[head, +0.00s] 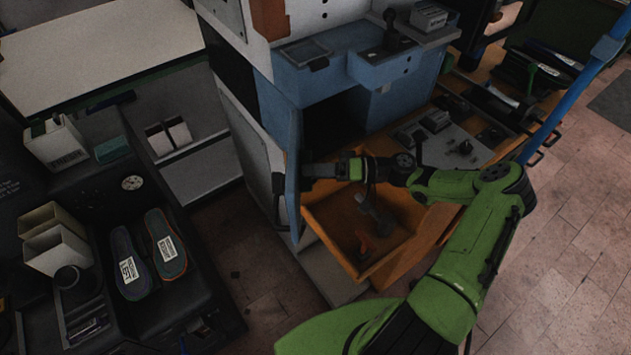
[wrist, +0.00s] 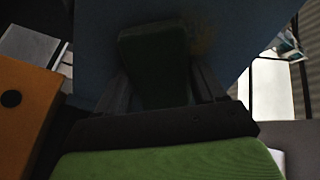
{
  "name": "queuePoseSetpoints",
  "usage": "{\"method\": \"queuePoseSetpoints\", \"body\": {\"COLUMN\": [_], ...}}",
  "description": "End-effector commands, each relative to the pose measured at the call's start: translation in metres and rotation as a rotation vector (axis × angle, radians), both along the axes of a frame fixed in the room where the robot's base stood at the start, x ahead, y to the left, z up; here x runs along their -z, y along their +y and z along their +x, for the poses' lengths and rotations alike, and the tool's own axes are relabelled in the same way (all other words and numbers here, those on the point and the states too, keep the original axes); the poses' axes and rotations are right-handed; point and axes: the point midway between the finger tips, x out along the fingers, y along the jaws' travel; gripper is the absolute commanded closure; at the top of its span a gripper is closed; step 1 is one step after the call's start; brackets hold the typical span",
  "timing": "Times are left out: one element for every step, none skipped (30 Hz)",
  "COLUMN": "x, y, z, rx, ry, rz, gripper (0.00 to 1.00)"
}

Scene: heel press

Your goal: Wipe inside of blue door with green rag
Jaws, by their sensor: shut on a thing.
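The blue door (head: 291,191) of the press cabinet stands open, seen nearly edge-on in the head view. Its blue inner face (wrist: 105,45) fills the upper middle of the wrist view, with a brownish smudge at the right of the rag. My gripper (head: 308,172) is at the inner side of the door. In the wrist view its fingers (wrist: 160,88) are shut on the dark green rag (wrist: 155,70), which lies against or very close to the door face; I cannot tell if it touches. In the head view the rag is hidden.
An orange tray (head: 325,223) lies below my gripper, with dark and orange items in it. The dark cabinet opening is behind the door. At left, a dark bench (head: 100,190) holds two insoles (head: 164,244) and white boxes (head: 55,145). Tiled floor is free at right.

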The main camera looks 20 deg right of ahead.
Motion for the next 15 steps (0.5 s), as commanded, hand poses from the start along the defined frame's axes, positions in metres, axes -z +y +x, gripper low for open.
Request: {"method": "queuePoseSetpoints", "body": {"x": [0.001, 0.001, 0.000, 0.000, 0.000, 0.000, 0.001, 0.001, 0.001, 0.001, 0.001, 0.002, 0.002, 0.002, 0.002], "y": [0.000, 0.000, 0.000, 0.000, 0.000, -0.001, -0.002, -0.002, -0.004, -0.005, -0.006, -0.007, -0.008, -0.009, -0.010], "z": [0.004, 0.006, 0.007, 0.007, 0.008, 0.010, 0.013, 0.015, 0.020, 0.022, 0.025, 0.030, 0.032, 0.035, 0.039], "rx": [-0.002, -0.002, -0.004, -0.003, -0.003, -0.002, -0.002, -0.002, -0.002, -0.002, -0.002, -0.002, -0.003, -0.003, -0.003], "ry": [-0.003, -0.002, -0.002, -0.002, -0.002, -0.003, -0.004, -0.005, -0.006, -0.006, -0.005, -0.005, -0.006, -0.006, -0.005], "rz": [0.000, 0.001, 0.002, 0.002, 0.002, 0.001, 0.001, 0.001, 0.001, 0.002, 0.001, 0.001, 0.001, 0.001, 0.002], "gripper": [0.55, 0.55, 0.55, 0.55, 0.55, 0.55, 0.55, 0.55, 0.55, 0.55, 0.55, 0.55, 0.55, 0.55, 0.55]}}
